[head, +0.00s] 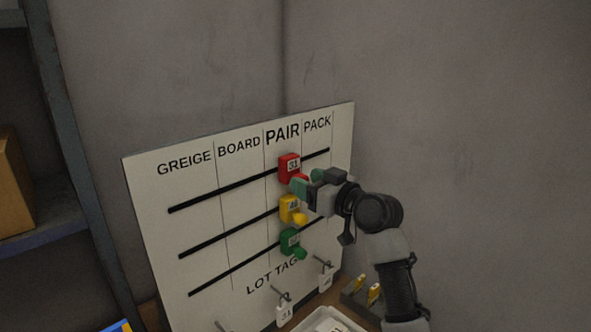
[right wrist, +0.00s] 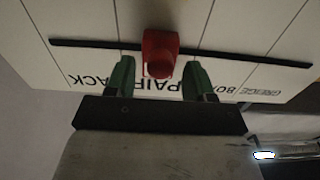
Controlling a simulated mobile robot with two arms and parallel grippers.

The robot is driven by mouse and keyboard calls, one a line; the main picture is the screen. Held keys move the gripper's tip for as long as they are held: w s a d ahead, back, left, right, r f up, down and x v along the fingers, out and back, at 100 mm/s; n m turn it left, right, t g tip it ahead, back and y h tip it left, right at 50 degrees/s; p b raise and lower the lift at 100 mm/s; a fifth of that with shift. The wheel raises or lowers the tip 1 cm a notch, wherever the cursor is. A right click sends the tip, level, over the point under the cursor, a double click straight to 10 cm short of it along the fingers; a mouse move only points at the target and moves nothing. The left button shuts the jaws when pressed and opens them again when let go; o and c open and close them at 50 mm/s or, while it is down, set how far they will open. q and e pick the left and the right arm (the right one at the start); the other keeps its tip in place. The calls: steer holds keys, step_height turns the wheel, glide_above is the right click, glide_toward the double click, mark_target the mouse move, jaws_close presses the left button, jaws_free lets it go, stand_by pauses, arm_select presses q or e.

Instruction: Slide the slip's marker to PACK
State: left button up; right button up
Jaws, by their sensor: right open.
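The white board (head: 150,200) has columns GREIGE, BOARD, PAIR and PACK and three black tracks. A red marker (head: 289,163) labelled 31 sits on the top track in the PAIR column. Below it in PAIR are a yellow marker (head: 288,206) and a green marker (head: 289,240); their numbers are hard to read. My right gripper (head: 304,184) is at the red marker's knob. In the right wrist view, its open green fingers (right wrist: 160,76) stand on either side of the red marker (right wrist: 160,50), with gaps visible. No slip is recognisable. My left gripper is not in view.
Numbered lot tags, one marked 31 (head: 284,314) and another (head: 326,279), hang on hooks along the board's lower part. A pale tray (head: 318,318) and a holder with yellow items (head: 373,293) are below. Shelving (head: 85,200) stands left. PACK's top track is clear.

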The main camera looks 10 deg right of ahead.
mark_target(318, 157)
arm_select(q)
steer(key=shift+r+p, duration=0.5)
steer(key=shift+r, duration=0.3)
arm_select(e)
steer(key=shift+x, duration=2.05)
steer(key=shift+c, duration=0.3)
